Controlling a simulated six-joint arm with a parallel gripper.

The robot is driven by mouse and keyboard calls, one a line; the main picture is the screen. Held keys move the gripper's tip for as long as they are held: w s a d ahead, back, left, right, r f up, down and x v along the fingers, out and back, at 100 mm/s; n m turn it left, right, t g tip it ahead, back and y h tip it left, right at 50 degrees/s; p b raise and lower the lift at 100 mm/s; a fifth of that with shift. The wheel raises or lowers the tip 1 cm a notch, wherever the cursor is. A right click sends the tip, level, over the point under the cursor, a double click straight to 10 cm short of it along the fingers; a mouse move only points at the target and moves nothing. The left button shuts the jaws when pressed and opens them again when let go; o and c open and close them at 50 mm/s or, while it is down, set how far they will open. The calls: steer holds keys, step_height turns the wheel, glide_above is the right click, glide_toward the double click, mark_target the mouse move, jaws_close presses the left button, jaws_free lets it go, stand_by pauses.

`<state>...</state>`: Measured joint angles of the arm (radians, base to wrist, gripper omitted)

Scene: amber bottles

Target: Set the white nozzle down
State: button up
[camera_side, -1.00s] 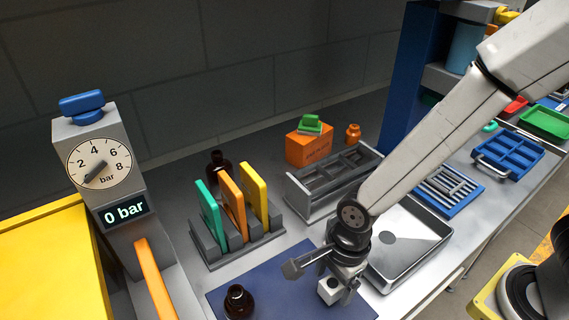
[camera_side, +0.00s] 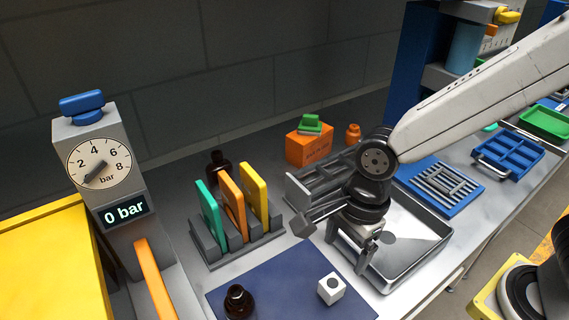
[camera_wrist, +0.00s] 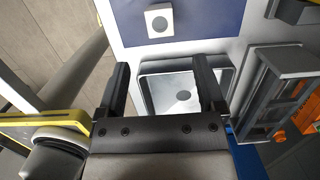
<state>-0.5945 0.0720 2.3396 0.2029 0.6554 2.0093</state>
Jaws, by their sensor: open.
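The white nozzle (camera_side: 331,288) is a small white block with a dark round opening on top. It sits upright on the blue mat (camera_side: 272,284), near the mat's right side. It also shows in the wrist view (camera_wrist: 158,20), on the blue mat (camera_wrist: 215,18), apart from my fingers. My gripper (camera_side: 352,262) is open and empty, raised above and to the right of the nozzle, by the left edge of the metal tray. In the wrist view my two dark fingers (camera_wrist: 160,80) are spread wide with nothing between them.
A brown bottle (camera_side: 239,302) stands on the mat's left part. A rack (camera_side: 238,240) with teal, orange and yellow plates stands behind the mat. A metal tray (camera_side: 425,228) lies to the right, with a grey caddy (camera_side: 309,190) behind. The mat's middle is clear.

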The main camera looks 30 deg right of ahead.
steer(key=shift+d, duration=0.1)
stand_by(0.6)
steer(key=w+d+f+n+t+h, duration=0.1)
steer(key=d+n, duration=0.8)
steer(key=w+d+f+n+t, duration=0.1)
steer(key=w+d+f+n, duration=0.1)
steer(key=d+n, duration=0.7)
steer(key=shift+d+t+h, duration=0.3)
steer(key=shift+d+h, duration=0.1)
steer(key=shift+d, duration=0.25)
